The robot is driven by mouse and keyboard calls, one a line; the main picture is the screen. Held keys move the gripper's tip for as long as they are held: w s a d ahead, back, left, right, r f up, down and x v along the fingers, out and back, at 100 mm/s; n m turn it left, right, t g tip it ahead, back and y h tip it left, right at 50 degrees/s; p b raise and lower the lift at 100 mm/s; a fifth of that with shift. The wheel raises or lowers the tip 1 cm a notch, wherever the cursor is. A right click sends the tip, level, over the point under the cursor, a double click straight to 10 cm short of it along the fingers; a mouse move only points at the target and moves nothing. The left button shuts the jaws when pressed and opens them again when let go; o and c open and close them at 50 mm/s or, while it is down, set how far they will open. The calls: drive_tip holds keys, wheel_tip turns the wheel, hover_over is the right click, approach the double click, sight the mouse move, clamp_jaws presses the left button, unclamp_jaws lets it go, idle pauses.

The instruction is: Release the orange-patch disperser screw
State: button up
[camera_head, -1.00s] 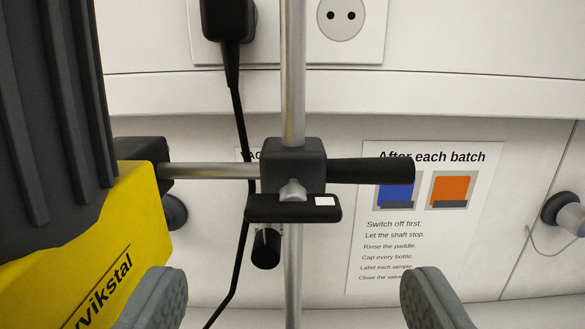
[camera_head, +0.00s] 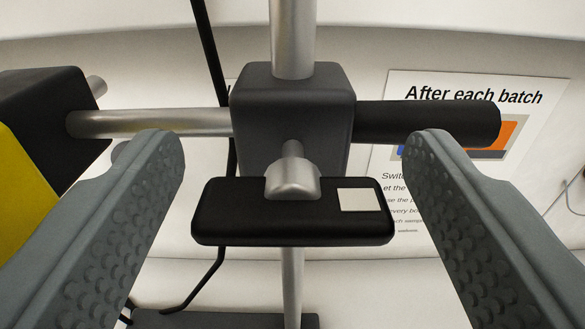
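A black screw handle (camera_head: 260,222), a flat bar with a pale white patch (camera_head: 360,200), lies level in front of the clamp block (camera_head: 290,105). A silver screw end (camera_head: 292,182) rises at its middle. I see no orange patch on this handle. The block sits on a vertical metal post (camera_head: 293,40) and a horizontal rod (camera_head: 155,122). My gripper (camera_head: 292,145) is open and empty, with one grey finger on each side of the handle. The fingers appear apart from it. The underside of the handle is hidden.
A yellow and dark machine body (camera_head: 25,165) stands at the left edge. A black cylindrical grip (camera_head: 430,122) extends right from the block, close to my right finger. A black cable (camera_head: 212,50) hangs behind. A notice (camera_head: 540,97) is on the pale wall.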

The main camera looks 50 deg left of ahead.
drive_tip(key=c, duration=0.9)
drive_tip(key=shift+n, duration=0.8)
drive_tip(key=o, duration=1)
drive_tip(key=v, duration=1.7)
drive_tip(key=shift+s+d, duration=0.1)
drive_tip(key=shift+d, duration=0.1)
